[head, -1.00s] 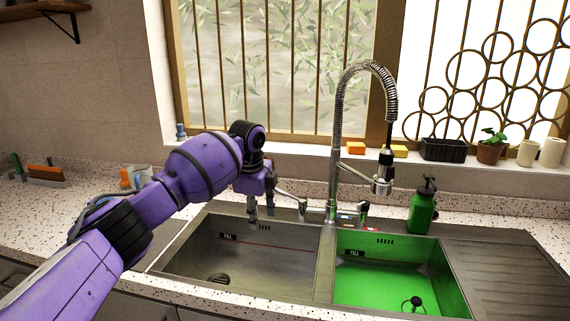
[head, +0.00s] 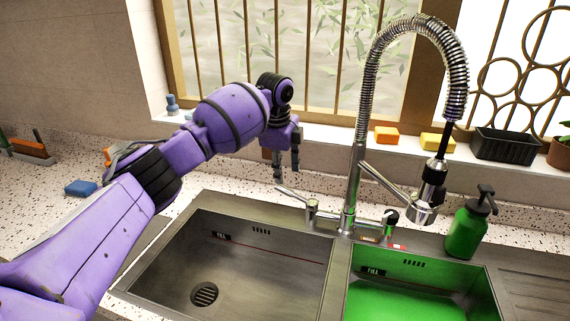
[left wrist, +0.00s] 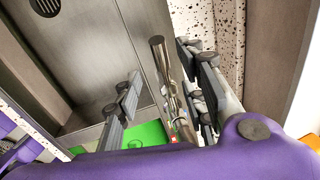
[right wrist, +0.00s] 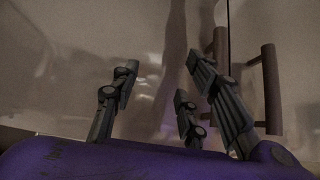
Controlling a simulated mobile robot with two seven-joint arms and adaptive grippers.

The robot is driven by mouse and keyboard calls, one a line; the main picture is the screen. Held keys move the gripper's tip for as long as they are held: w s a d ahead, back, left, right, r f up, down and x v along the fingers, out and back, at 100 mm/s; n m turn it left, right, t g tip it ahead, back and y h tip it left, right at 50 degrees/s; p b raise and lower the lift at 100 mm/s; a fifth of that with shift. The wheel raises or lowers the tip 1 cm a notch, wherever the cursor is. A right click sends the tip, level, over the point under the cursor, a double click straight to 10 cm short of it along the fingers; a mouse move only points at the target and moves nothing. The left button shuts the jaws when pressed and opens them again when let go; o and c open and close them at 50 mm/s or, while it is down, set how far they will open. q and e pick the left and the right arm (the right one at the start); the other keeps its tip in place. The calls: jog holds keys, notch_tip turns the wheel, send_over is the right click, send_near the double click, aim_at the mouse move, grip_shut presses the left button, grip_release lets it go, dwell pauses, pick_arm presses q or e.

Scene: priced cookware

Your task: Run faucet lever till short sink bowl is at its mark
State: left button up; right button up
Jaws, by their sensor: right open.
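The faucet (head: 352,185) is chrome with a coiled spout. Its lever (head: 296,197) sticks out to the left over the sink's back rim. My left gripper (head: 286,174) is open just above and behind the lever's tip; in the left wrist view the lever (left wrist: 160,58) shows between the parted fingers, and I cannot tell whether they touch it. The right sink bowl (head: 420,268) is bright green inside, with a FILL label and a reddish line. The left bowl (head: 190,262) is bare metal with its drain showing and a similar label. My right gripper (right wrist: 158,76) is open and empty.
A green soap bottle (head: 467,228) stands behind the right bowl. Sponges (head: 386,135) and a black planter (head: 503,145) sit on the window sill. Bar handles (right wrist: 271,90) are near my right gripper.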

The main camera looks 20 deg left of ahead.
aim_at(284, 187)
pick_arm(q)
jog(key=f, duration=0.2)
jog(key=f+b, duration=0.1)
jog(key=f, duration=0.1)
jog(key=shift+w, duration=0.25)
jog(key=f, duration=0.1)
jog(key=f+b, duration=0.1)
jog(key=f, duration=0.1)
jog(key=shift+w, duration=0.35)
jog(key=shift+f+b, duration=0.15)
jog(key=shift+b, duration=0.2)
jog(key=shift+w, duration=0.15)
pick_arm(e)
jog(key=shift+s+d+f, duration=0.1)
jog(key=shift+d+f, duration=0.15)
jog(key=shift+f, duration=0.35)
jog(key=shift+s+d+f, duration=0.1)
jog(key=shift+d+f, duration=0.1)
jog(key=shift+f, duration=0.35)
pick_arm(q)
jog(key=shift+c, duration=0.3)
grip_shut()
pick_arm(e)
jog(key=shift+s+f, duration=0.2)
jog(key=shift+s, duration=0.15)
